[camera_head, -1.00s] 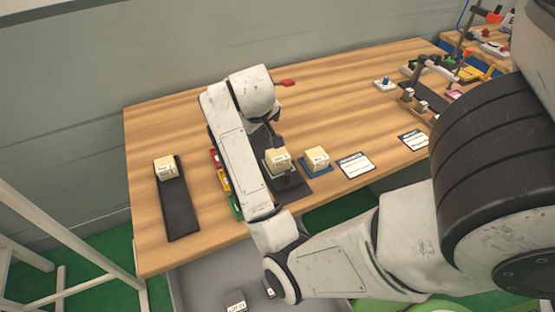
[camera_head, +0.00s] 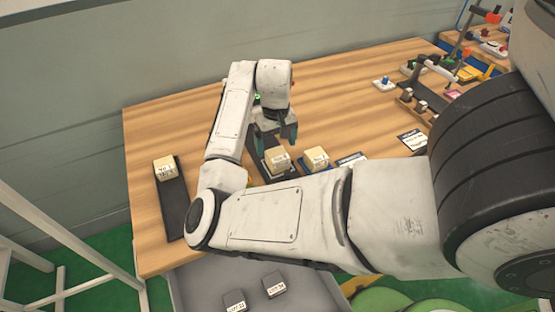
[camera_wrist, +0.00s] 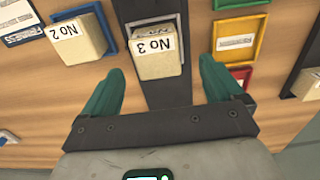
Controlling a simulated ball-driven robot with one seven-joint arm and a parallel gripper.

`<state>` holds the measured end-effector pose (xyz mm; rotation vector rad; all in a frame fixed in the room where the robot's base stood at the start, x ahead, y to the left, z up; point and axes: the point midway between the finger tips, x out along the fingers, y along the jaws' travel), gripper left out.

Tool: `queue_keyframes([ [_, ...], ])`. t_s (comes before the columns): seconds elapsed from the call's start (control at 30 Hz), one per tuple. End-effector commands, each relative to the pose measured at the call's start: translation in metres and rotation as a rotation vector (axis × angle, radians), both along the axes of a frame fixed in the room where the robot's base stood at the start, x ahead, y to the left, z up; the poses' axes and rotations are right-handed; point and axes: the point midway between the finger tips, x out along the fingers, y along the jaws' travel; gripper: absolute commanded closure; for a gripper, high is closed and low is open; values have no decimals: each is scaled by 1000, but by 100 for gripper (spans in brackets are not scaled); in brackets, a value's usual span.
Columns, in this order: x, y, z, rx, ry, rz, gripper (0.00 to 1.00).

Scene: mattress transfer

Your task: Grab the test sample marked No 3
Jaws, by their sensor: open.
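The sample block marked No 3 (camera_wrist: 156,62) is a pale tan cube in a grey-rimmed holder on a dark strip. In the head view, this block (camera_head: 277,161) sits on the dark strip (camera_head: 262,143) below my gripper (camera_head: 275,136). In the wrist view, the green fingers of my gripper (camera_wrist: 162,72) are open, one to each side of the block, with visible gaps. The block appears ahead of the fingers and not held. The block marked No 2 (camera_wrist: 75,38) stands beside it in a blue holder; it also shows in the head view (camera_head: 316,158).
Yellow (camera_wrist: 262,38) and red (camera_wrist: 239,74) trays lie right of the strip in the wrist view. Another tan block (camera_head: 165,168) stands on a black strip at the table's left. Grey blocks (camera_head: 235,301) lie in a drawer below. The table's back is clear.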

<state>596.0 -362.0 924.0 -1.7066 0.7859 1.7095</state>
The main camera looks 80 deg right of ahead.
Motion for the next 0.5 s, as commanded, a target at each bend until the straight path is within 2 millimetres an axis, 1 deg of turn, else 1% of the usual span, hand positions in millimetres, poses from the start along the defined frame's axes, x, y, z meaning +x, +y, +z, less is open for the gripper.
queue_keyframes([
  [0.17,-1,0,-13,1,0,0,6],
  [0.4,-4,0,-46,1,1,1,6],
  [0.5,-4,-1,-54,0,0,0,6],
])
